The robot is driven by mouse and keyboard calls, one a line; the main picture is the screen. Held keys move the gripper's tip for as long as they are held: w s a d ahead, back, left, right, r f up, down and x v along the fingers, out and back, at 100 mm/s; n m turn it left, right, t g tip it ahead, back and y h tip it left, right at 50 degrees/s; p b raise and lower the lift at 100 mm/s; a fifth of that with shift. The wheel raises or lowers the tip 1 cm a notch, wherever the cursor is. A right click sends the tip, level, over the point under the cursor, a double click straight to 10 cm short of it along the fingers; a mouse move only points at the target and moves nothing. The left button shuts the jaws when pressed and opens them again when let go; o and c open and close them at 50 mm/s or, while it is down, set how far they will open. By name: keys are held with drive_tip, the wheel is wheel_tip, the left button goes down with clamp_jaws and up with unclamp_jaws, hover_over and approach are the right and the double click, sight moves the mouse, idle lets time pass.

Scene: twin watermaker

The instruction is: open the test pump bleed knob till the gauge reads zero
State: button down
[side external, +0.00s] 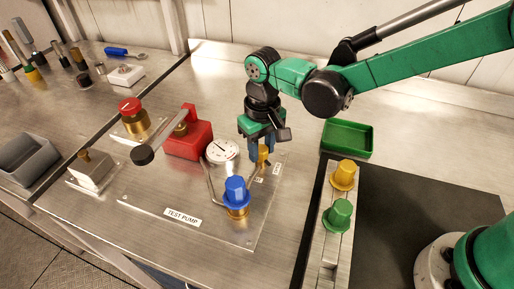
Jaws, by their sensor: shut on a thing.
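The test pump is mounted on a metal plate (148,211) labelled TEST PUMP, with a red pump body (188,139) and a long lever ending in a black knob. The round white gauge (222,151) sits to the right of the red body; its needle is too small to read surely. A small yellow knob (263,157), apparently the bleed knob, stands right of the gauge. My gripper (263,148) points down from above and is shut on this knob. The fingers partly hide it. A blue knob (236,191) on a brass base stands nearer the front, joined by thin pipes.
A red-topped brass valve (131,115) stands at the left. Yellow (344,173) and green (338,214) knobs stand on a rail at right, near a green tray (347,138). A grey bin (28,158) and tools are far left. The bench behind my gripper is clear.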

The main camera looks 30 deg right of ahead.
sight(262, 148)
drive_tip(key=n, duration=0.6)
drive_tip(key=shift+n, duration=0.3)
idle(0.4)
drive_tip(key=c, duration=0.5)
unclamp_jaws()
drive_tip(key=shift+r, duration=2.8)
drive_tip(key=s+d+r+m+t, duration=0.1)
drive_tip(key=s+d+m+t, duration=0.1)
drive_tip(key=d, duration=0.3)
drive_tip(key=s+d+r+m+t, duration=0.2)
drive_tip(key=s+d+m, duration=0.1)
drive_tip(key=d, duration=0.3)
drive_tip(key=s+d+r+m+t, duration=0.2)
drive_tip(key=s+d+m+t, duration=0.1)
drive_tip(key=s+d, duration=0.1)
drive_tip(key=shift+d+r+m, duration=0.1)
drive_tip(key=shift+d+m, duration=0.2)
drive_tip(key=shift+d, duration=0.35)
